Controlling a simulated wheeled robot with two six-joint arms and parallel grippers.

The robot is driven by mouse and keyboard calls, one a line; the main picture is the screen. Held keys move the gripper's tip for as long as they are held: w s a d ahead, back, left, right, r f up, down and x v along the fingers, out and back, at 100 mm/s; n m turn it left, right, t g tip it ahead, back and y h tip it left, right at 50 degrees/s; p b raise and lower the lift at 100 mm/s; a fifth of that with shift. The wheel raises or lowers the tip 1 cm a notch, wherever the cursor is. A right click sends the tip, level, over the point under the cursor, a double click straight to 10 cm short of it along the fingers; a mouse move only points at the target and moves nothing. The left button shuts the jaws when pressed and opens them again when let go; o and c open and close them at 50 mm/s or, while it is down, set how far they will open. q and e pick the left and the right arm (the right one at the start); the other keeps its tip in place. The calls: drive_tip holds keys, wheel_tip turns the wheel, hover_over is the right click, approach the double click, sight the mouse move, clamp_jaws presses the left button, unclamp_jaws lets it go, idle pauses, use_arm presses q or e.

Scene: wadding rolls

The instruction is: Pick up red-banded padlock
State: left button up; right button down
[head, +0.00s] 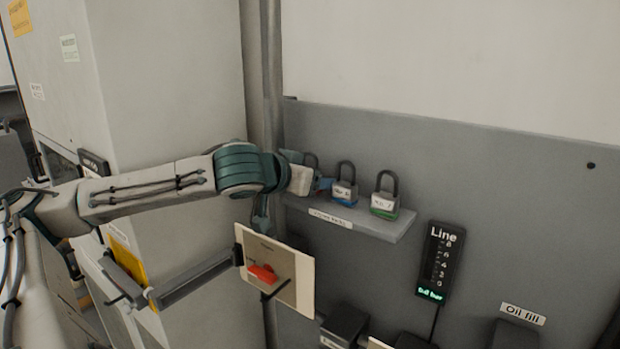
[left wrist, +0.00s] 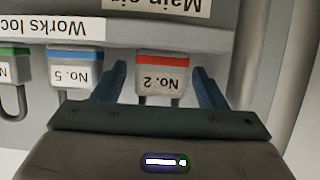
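The red-banded padlock (left wrist: 163,75), labelled No. 2, appears upside down in the left wrist view, its shackle toward my gripper. My left gripper (left wrist: 163,90) is open, with one blue finger on each side of the padlock and a visible gap on both sides. In the head view my left gripper (head: 308,182) is at the left end of the small grey shelf (head: 400,228) and hides most of this padlock; a dark shackle shows just behind it. My right gripper is not in view.
A blue-banded padlock (head: 344,186), No. 5, and a green-banded padlock (head: 384,198) stand to the right on the shelf. A vertical pipe (head: 264,80) runs close to the left. A panel with a red switch (head: 262,274) is below my arm.

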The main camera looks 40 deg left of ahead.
use_arm(q)
drive_tip(key=c, duration=1)
drive_tip(key=shift+r, duration=0.2)
